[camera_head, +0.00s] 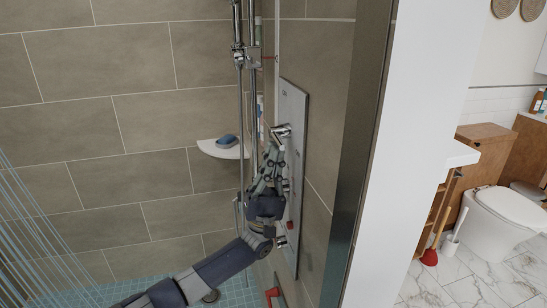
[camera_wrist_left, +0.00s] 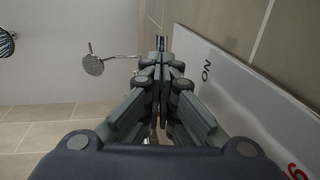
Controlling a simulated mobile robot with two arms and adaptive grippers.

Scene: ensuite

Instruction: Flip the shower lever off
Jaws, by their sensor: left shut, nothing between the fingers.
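A grey shower panel (camera_head: 296,100) is mounted upright on the tiled wall, with a chrome lever (camera_head: 282,130) near its upper part. My left gripper (camera_head: 272,150) is shut and empty, pointing up just below and beside this lever. Whether the fingertips touch it is unclear. In the left wrist view the closed fingers (camera_wrist_left: 160,60) point along the panel (camera_wrist_left: 235,95), which bears the word "ON" and a red mark. A small chrome part stands beyond the fingertips. The lower controls on the panel are partly hidden by my left arm. My right gripper is out of view.
A vertical shower rail (camera_head: 239,55) and a corner shelf (camera_head: 222,149) with a blue item stand left of the gripper. Light blue streaks (camera_head: 35,235) cross the left side. A round shower head (camera_wrist_left: 93,65) shows in the wrist view. A wall edge (camera_head: 362,150) bounds the right.

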